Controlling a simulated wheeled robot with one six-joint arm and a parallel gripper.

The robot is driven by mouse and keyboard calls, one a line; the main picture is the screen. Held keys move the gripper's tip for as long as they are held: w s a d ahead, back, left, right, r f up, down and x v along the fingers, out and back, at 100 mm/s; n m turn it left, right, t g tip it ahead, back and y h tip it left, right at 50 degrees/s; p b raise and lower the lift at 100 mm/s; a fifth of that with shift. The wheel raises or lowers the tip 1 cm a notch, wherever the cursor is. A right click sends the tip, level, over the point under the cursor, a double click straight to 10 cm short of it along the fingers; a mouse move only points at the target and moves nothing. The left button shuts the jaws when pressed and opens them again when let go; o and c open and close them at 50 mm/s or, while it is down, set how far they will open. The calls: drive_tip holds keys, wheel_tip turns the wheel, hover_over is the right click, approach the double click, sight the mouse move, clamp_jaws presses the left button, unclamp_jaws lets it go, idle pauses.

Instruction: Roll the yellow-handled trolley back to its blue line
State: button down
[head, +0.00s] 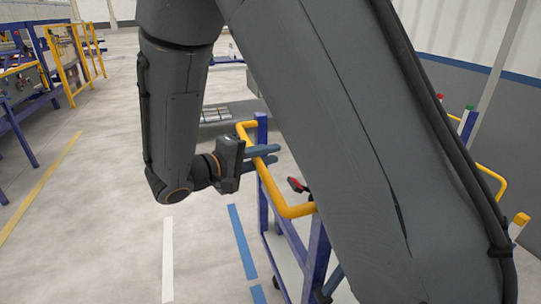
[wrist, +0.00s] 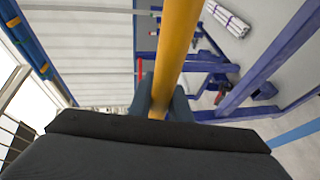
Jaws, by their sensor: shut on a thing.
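The trolley has a blue frame (head: 318,250) and a yellow handle (head: 272,190), in the middle of the head view. My gripper (head: 268,155) is shut on the yellow handle, with a finger on either side of the bar. In the wrist view the handle (wrist: 177,45) runs up between my fingers (wrist: 160,100), with blue frame bars (wrist: 262,70) to the right. A blue line (head: 242,240) lies on the floor just left of the trolley in the head view. It also shows in the wrist view (wrist: 298,133). My arm hides much of the trolley.
A white line (head: 168,260) runs on the floor left of the blue one. Open floor stretches left to a yellow line (head: 40,185), a yellow railing (head: 68,65) and a blue workbench (head: 25,118). Another yellow rail (head: 492,178) stands at the right, beside a wall.

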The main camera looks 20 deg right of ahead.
drive_tip(key=c, duration=1.6)
unclamp_jaws()
drive_tip(key=shift+d, duration=0.2)
drive_tip(key=shift+c, duration=0.2)
drive_tip(key=shift+a, duration=0.1)
drive_tip(key=v, duration=0.7)
drive_tip(key=shift+s+a+b, duration=0.15)
drive_tip(key=shift+a+b, duration=0.2)
drive_tip(key=shift+b, duration=0.1)
